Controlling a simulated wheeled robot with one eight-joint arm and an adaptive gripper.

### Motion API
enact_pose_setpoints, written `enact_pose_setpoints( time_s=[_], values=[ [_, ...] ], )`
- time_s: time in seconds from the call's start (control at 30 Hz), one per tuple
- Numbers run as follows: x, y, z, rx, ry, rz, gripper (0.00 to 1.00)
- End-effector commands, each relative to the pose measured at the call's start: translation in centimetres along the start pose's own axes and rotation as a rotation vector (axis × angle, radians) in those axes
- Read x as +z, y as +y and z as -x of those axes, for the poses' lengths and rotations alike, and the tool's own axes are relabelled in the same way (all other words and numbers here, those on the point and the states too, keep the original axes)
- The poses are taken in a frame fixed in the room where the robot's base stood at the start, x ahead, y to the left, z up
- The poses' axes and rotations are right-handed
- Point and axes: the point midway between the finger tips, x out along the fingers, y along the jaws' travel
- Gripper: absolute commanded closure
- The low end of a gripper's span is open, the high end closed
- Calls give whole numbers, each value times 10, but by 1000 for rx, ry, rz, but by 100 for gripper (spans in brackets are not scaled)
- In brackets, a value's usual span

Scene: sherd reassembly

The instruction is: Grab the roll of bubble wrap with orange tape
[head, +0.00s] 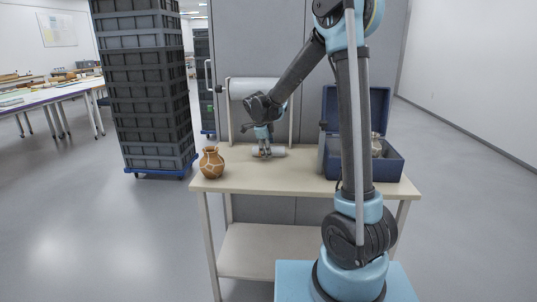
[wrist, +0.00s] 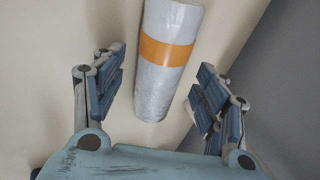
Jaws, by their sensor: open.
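The roll of bubble wrap (wrist: 160,85) is whitish-grey with an orange tape band (wrist: 166,51) around it. In the wrist view it lies on the cream table top between and ahead of my fingers, its near end closest to me. My gripper (wrist: 158,95) is open, a blue pad on each side of the roll, with gaps on both sides. In the head view the roll's pale end (head: 279,151) shows on the table just right of my gripper (head: 264,154), which points down and hides the rest of it.
A brown jar with pale seams (head: 211,162) stands at the table's (head: 240,182) left. An open blue case (head: 393,168) sits at the right. A large white roll on a stand (head: 243,88) is behind. The table's front strip is clear.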

Motion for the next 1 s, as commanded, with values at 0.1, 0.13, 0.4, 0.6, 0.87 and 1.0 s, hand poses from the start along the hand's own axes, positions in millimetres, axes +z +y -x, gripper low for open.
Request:
enact_pose_setpoints(
  time_s=[0.1, 0.13, 0.4, 0.6, 0.87, 1.0],
  values=[
    [0, 0, -6, 0, 0, 0, 34],
    [0, 0, -6, 0, 0, 0, 34],
    [0, 0, -6, 0, 0, 0, 47],
    [0, 0, -6, 0, 0, 0, 77],
    [0, 0, -6, 0, 0, 0, 78],
    [-1, -3, 0, 0, 0, 0, 78]
  ],
)
